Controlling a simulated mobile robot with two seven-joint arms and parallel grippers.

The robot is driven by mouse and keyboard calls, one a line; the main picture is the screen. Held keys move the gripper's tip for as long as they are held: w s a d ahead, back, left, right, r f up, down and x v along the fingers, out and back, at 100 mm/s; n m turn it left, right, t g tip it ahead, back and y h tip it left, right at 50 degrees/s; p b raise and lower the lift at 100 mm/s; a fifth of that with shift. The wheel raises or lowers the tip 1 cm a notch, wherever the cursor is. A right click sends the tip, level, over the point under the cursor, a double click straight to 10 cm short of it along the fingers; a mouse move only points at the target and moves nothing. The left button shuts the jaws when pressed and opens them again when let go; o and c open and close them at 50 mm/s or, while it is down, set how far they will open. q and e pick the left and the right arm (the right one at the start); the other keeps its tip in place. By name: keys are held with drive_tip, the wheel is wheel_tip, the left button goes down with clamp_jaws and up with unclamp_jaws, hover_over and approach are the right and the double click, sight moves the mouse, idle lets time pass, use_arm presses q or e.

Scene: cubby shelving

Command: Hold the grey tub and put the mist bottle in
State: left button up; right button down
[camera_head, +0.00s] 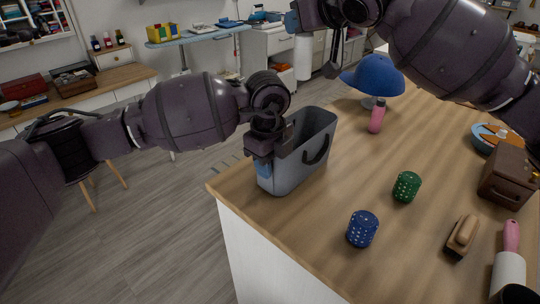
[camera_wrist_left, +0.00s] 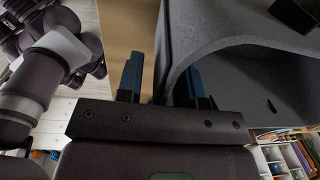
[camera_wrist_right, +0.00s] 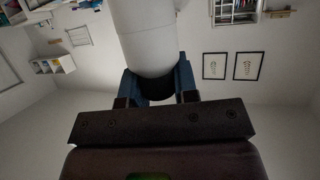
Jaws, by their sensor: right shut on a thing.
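The grey tub (camera_head: 312,128) stands upright at the near left edge of the wooden table, with a dark handle on its side. In the left wrist view its wall (camera_wrist_left: 245,65) fills the upper right. My left gripper (camera_head: 265,165) is at the tub's left end; in its wrist view its fingers (camera_wrist_left: 162,80) are apart, with the tub's edge between them. My right gripper (camera_head: 294,22) is high above and behind the tub. It is shut on the white mist bottle (camera_head: 304,58), which shows in the right wrist view (camera_wrist_right: 148,40) with a black end between the fingers.
On the table stand a blue cap (camera_head: 375,76) on a stand, a pink bottle (camera_head: 377,116), a green cylinder (camera_head: 406,187), a blue cylinder (camera_head: 362,229), a brush (camera_head: 463,236) and a brown box (camera_head: 508,178). Floor lies left of the table.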

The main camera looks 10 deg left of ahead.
use_arm(q)
drive_tip(key=shift+c, duration=0.5)
clamp_jaws()
use_arm(e)
wheel_tip(320, 180, down, 13)
idle(1.6)
drive_tip(key=c, duration=0.8)
unclamp_jaws()
drive_tip(key=v, duration=1.2)
drive_tip(key=shift+r, duration=0.1)
